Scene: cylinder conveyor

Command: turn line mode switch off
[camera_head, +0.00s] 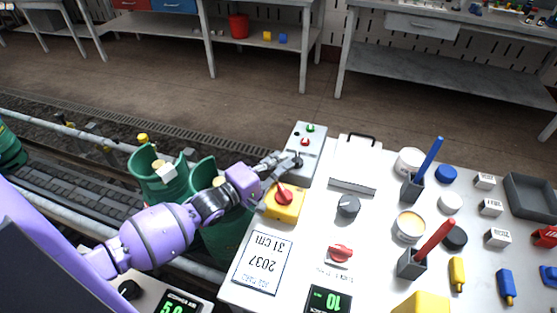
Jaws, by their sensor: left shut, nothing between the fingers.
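A grey control box (307,146) stands at the back left edge of the white table. It carries a green button (310,128), a red button (305,142) and a dark switch at its near end. My left gripper (285,160) is shut and empty, with its fingertips at that dark switch; I cannot tell if they touch it. The fingers partly hide the switch, and its setting is unclear. Labels on the box are too small to read, so I cannot confirm that this is the line mode switch. My right gripper is not in view.
A yellow box with a red knob (284,196) sits just below my left gripper. A clipboard (354,175) lies right of the control box. Green bins (160,178) stand left.

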